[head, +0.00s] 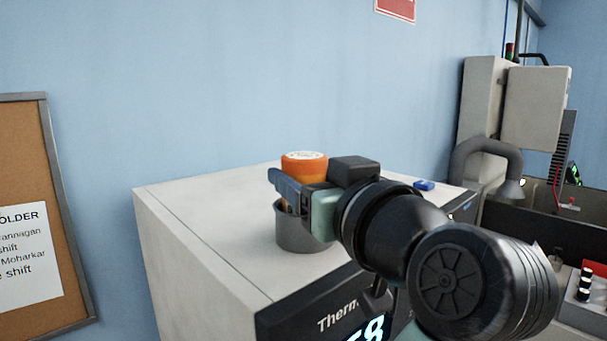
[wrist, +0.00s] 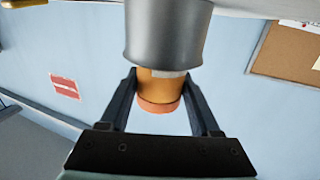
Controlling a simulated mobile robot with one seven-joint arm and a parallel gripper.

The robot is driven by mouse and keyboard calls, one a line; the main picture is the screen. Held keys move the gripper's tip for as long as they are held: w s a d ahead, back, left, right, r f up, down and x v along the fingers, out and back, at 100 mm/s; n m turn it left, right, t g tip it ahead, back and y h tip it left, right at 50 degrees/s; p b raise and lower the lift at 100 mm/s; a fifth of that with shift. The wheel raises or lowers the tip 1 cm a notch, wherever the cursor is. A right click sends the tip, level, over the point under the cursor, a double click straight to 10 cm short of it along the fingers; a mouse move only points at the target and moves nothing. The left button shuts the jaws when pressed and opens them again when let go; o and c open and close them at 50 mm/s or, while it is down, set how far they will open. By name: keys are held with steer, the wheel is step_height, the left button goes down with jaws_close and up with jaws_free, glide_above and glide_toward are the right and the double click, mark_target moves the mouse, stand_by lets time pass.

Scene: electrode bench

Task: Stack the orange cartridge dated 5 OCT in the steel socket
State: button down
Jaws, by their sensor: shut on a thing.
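My gripper (head: 292,192) is shut on an orange cartridge (head: 304,167), which is upright with a pale, printed top; the print is too small to read. The grey steel socket (head: 298,236) stands on top of the white cabinet, directly beneath. The cartridge's lower end appears to be inside the socket's rim, but the fingers partly hide it and I cannot tell how deep it sits. In the wrist view, which is upside down, the cartridge (wrist: 160,92) shows between both fingers (wrist: 160,84) and its end disappears at the socket's rim (wrist: 166,36).
The white cabinet (head: 205,225) has a bare top left of the socket. A small blue object (head: 424,185) lies to the right. A bench with a grey hose (head: 482,150) and a box (head: 537,108) stands farther right. A cork board (head: 25,160) hangs at left.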

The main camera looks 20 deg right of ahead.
steer(key=shift+f, duration=0.2)
steer(key=shift+f, duration=0.3)
steer(key=shift+c, duration=0.5)
jaws_free()
